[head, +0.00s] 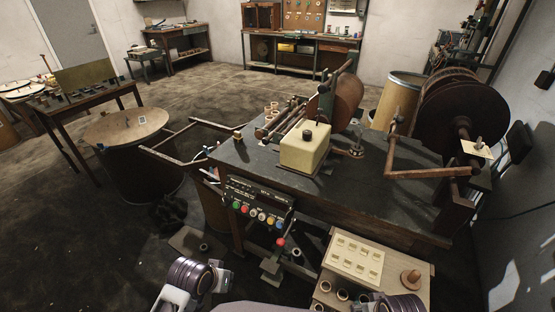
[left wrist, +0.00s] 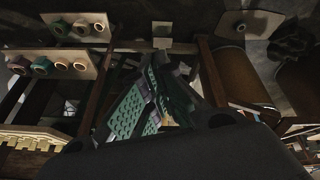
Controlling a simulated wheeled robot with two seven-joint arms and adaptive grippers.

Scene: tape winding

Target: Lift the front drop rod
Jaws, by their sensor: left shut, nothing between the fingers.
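Rusty rods form an open frame (head: 170,156) over the bin left of the bench in the head view. A bent rusty rod (head: 430,171) reaches across the bench's right end below a large reel. I cannot tell which is the front drop rod. My left gripper (left wrist: 165,70) shows in the left wrist view with green padded fingers, shut and empty. Brown bars (left wrist: 212,75) run on both sides of it there, and I see no clear contact with them. My right gripper is out of view.
The dark bench (head: 375,205) carries a cream box (head: 305,150) and a disc (head: 348,97). A control panel (head: 258,204) with coloured buttons is on its front. A wooden box (head: 405,272) stands at the lower right. A round-topped drum (head: 125,125) stands left. Floor at lower left is mostly clear.

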